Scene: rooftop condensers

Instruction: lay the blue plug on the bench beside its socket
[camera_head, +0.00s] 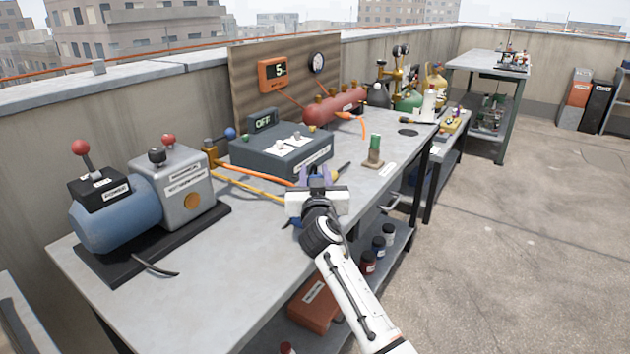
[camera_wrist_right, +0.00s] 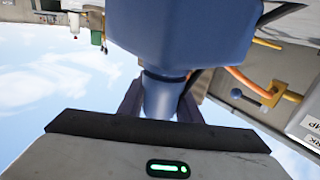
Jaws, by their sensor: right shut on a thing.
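My right gripper (camera_head: 316,173) is over the front part of the grey bench (camera_head: 235,285), in front of the grey control box. In the right wrist view its jaws are shut on the narrow neck of the blue plug (camera_wrist_right: 185,35). The wide body of the plug fills the top middle of that view. In the head view the plug is mostly hidden by my gripper and wrist, and I cannot tell whether it touches the bench. I cannot make out its socket for sure. My left gripper is not in view.
The control box (camera_head: 280,155) marked OFF stands behind my gripper. A blue motor unit (camera_head: 115,212) stands to the left. Orange and yellow hoses (camera_head: 250,186) run toward my gripper. A small green-topped stand (camera_head: 374,150) is to the right. The near left benchtop is bare.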

